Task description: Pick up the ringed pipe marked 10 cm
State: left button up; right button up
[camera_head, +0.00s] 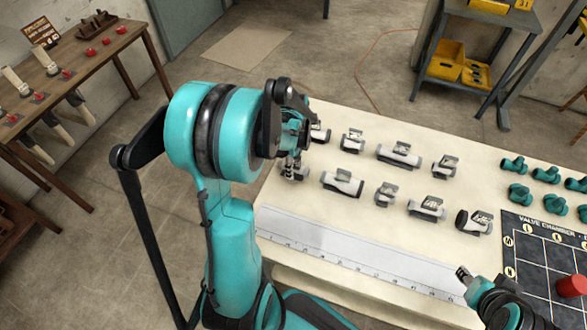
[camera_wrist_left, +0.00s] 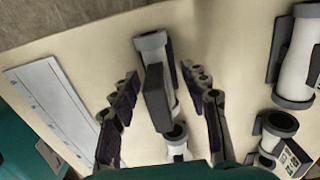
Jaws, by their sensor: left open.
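Several white pipes with grey end collars and small tags lie in two rows on the pale table (camera_head: 330,125). The tag markings are too small to read, so I cannot tell which pipe is marked 10 cm. My left gripper (camera_head: 292,165) is over the left end of the near row, at a short pipe (camera_head: 300,173). In the left wrist view my left gripper (camera_wrist_left: 159,75) is open, with its fingers on either side of a white pipe (camera_wrist_left: 152,57) with a grey collar and dark tag. Contact is not visible. My right gripper (camera_head: 463,273) is near the table's front; its jaw opening is unclear.
A long white ruler (camera_head: 350,255) lies along the table's front edge. Teal valves (camera_head: 520,193) and a dark grid board (camera_head: 535,250) with a red piece (camera_head: 572,286) are at the right. Neighbouring pipes (camera_head: 343,182) lie close to my left gripper.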

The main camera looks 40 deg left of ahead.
pick_arm(q)
grip_shut()
jog(key=shift+r, duration=0.1)
